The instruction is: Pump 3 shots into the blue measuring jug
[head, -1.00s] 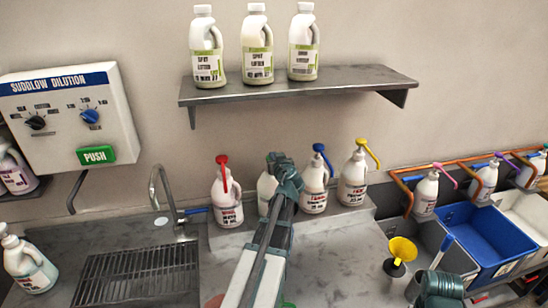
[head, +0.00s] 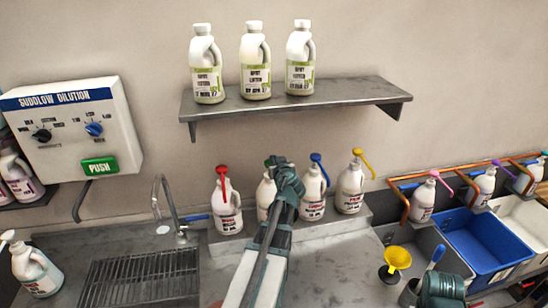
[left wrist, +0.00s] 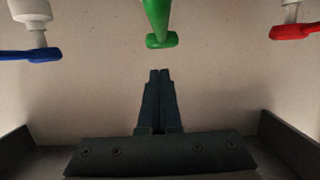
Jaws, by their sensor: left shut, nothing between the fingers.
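A row of white pump bottles stands on the ledge behind the sink: red-pump (head: 227,212), green-pump (head: 264,195), blue-pump (head: 313,200) and yellow-pump (head: 350,190). My left gripper (head: 287,172) is in front of the green-pump bottle and hides part of it and its green pump head. In the left wrist view my left gripper (left wrist: 160,76) is shut and empty, with its tips just below the green nozzle (left wrist: 161,40) in the picture, apart from it. I cannot make out a blue measuring jug. The right gripper's fingers do not show.
A yellow funnel (head: 397,258) stands right of the steel counter (head: 325,262). A blue bin (head: 480,240) lies beyond it. A steel faucet (head: 166,210) and drain grate (head: 140,275) are at left. Several more pump bottles stand at far right. A shelf (head: 300,105) holds three bottles.

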